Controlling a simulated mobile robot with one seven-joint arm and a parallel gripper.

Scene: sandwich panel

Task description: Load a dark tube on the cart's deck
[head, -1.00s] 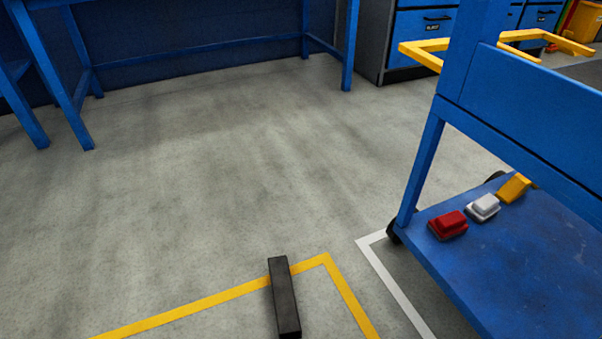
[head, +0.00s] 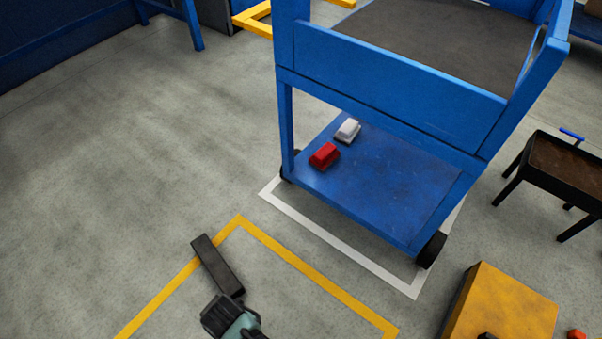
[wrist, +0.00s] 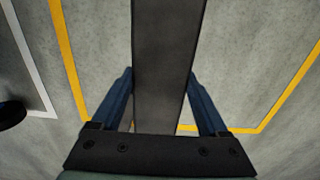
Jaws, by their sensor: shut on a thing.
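A dark tube (head: 217,264) with a square section shows in the head view at the lower left, over the corner of the yellow floor line. In the wrist view the tube (wrist: 168,60) runs up between the two blue fingers. My gripper (wrist: 165,100) is shut on the tube; it also shows in the head view (head: 231,300) at the tube's near end. The blue cart (head: 400,75) stands to the right. Its lower deck (head: 375,195) holds a red block (head: 324,156) and a white block (head: 347,131). Its upper deck (head: 430,30) is dark and looks bare where seen.
A white floor line (head: 345,243) runs around the cart's foot. A yellow box (head: 500,310) stands at the lower right. A low dark tray table (head: 565,165) stands right of the cart. Grey floor (head: 110,170) at the left is open.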

